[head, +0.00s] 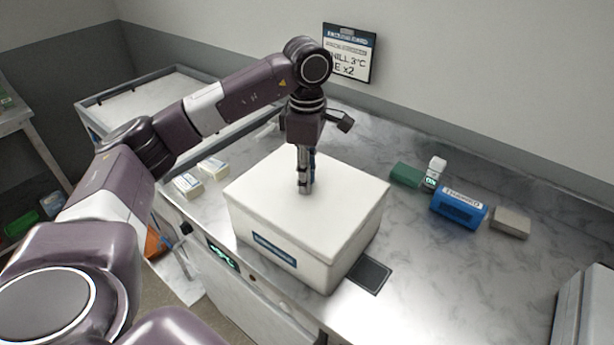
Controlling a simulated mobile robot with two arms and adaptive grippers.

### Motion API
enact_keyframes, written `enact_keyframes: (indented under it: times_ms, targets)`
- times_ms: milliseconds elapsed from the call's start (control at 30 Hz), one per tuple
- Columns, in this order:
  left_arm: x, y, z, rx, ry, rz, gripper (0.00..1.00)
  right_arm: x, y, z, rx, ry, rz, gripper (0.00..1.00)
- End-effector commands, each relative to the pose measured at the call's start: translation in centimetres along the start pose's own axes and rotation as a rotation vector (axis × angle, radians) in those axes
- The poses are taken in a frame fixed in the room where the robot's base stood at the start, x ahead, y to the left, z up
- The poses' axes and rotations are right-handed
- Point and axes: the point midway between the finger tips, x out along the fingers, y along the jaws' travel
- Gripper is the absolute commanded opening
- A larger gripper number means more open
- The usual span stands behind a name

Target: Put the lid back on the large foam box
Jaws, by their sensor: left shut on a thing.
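The large foam box (293,254) is a white box with a blue label on its front, standing on the grey marbled counter. Its white lid (345,200) lies over the top of the box, and a thin seam shows below the lid's edge. My left gripper (305,190) points straight down at the middle of the lid, its fingers shut on the lid's handle, which the fingers mostly hide. Whether the lid is fully seated all round cannot be told from this view. My right gripper is not in view.
A blue labelled pack (459,208), a green block (405,174), a small white device (434,172) and a grey block (510,222) lie to the right. Two small white packs (188,185) lie to the left. A dark flat panel (370,275) is by the box. The right counter is mostly clear.

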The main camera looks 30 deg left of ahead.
Motion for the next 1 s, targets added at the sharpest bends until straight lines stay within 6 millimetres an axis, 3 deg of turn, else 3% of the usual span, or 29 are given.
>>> enact_keyframes:
  times_ms: [1000]
  targets:
    - [0.28, -0.01, 0.02, 0.0, 0.0, 0.0, 0.0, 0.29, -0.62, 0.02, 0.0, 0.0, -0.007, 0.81]
